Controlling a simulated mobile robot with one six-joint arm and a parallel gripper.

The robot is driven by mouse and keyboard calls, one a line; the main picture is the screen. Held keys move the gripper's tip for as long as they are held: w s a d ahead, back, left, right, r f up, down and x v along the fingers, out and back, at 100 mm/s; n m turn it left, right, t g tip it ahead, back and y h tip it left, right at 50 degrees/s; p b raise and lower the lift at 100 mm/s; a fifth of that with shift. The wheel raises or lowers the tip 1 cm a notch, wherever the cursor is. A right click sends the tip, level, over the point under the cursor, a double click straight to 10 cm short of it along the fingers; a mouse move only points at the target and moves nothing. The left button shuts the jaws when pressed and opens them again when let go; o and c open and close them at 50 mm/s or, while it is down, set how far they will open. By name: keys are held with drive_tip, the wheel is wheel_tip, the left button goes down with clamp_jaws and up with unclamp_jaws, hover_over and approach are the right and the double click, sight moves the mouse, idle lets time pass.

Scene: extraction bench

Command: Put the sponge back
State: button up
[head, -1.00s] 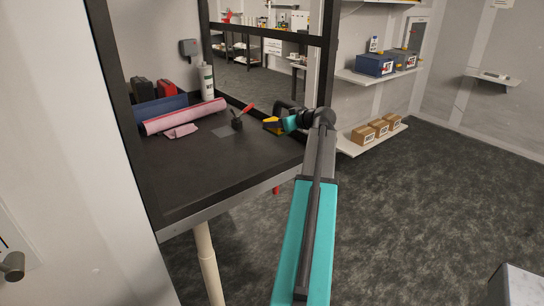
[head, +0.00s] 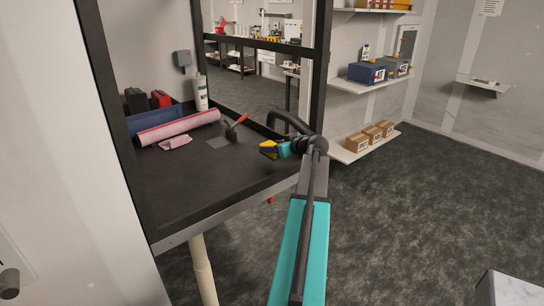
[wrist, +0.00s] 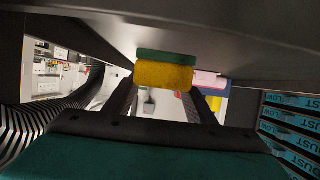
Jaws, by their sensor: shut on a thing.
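The sponge, yellow with a green layer, shows in the wrist view (wrist: 163,76) between my two dark fingers. In the head view the yellow of the sponge (head: 267,146) shows at the tip of my gripper (head: 274,149). My gripper is shut on the sponge, over the right part of the dark bench top (head: 195,190). I cannot tell from the head view whether the sponge touches the bench. A flat grey patch (head: 217,143) lies on the bench, to the left of my gripper.
A black tool with a red handle (head: 236,123) stands between the patch and my gripper. A pink roll (head: 178,128), a pink cloth (head: 175,143), a blue bin (head: 143,123) and a white bottle (head: 200,94) are further left. Dark frame posts border the bench. Its front is clear.

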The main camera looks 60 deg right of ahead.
drive_tip(key=shift+f, duration=0.15)
drive_tip(key=shift+f+p, duration=0.55)
drive_tip(key=shift+f, duration=1.3)
drive_tip(key=shift+f, duration=0.15)
drive_tip(key=o, duration=1)
drive_tip(key=shift+r, duration=0.2)
drive_tip(key=shift+s+a, duration=0.1)
drive_tip(key=shift+s, duration=0.2)
drive_tip(key=b+v, duration=0.3)
drive_tip(key=v, duration=0.8)
drive_tip(key=shift+s+a+r, duration=0.1)
drive_tip(key=shift+s+r, duration=0.05)
drive_tip(key=shift+r, duration=0.05)
